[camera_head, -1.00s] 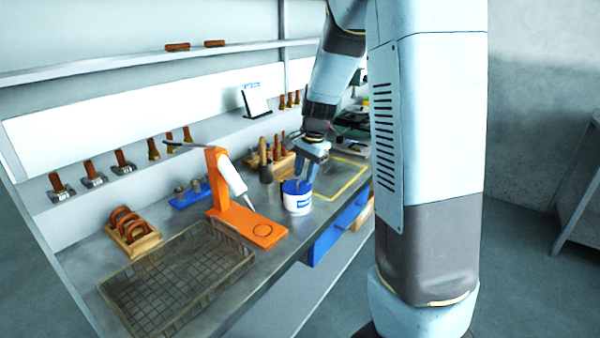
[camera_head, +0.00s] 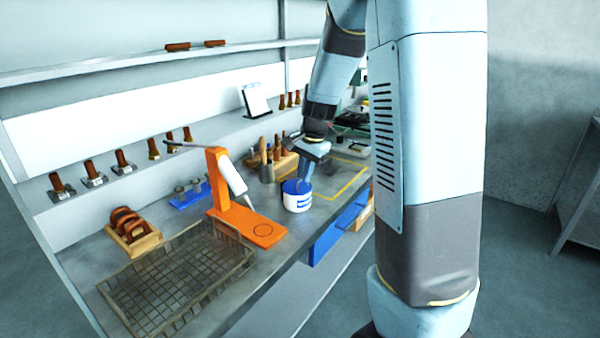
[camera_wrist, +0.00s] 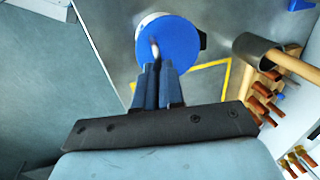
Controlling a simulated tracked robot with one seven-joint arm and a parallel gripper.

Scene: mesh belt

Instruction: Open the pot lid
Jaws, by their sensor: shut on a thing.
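The white pot (camera_head: 297,203) with a blue label stands on the bench near its front edge. Its blue lid (camera_wrist: 170,42) lies over the top in the wrist view, and a strip of white pot wall shows at the upper left. A pale handle (camera_wrist: 155,48) rises from the lid. My gripper (camera_wrist: 157,68) is above the lid, its blue fingers close together on the handle. In the head view the gripper (camera_head: 305,184) points down onto the pot. Whether the lid is still seated is hard to tell.
An orange stand (camera_head: 228,190) with a white tube is left of the pot. A wire mesh basket (camera_head: 180,280) lies further left. A tool holder (camera_wrist: 256,50) stands beside the pot. A yellow outline (camera_head: 345,182) marks the bench behind it.

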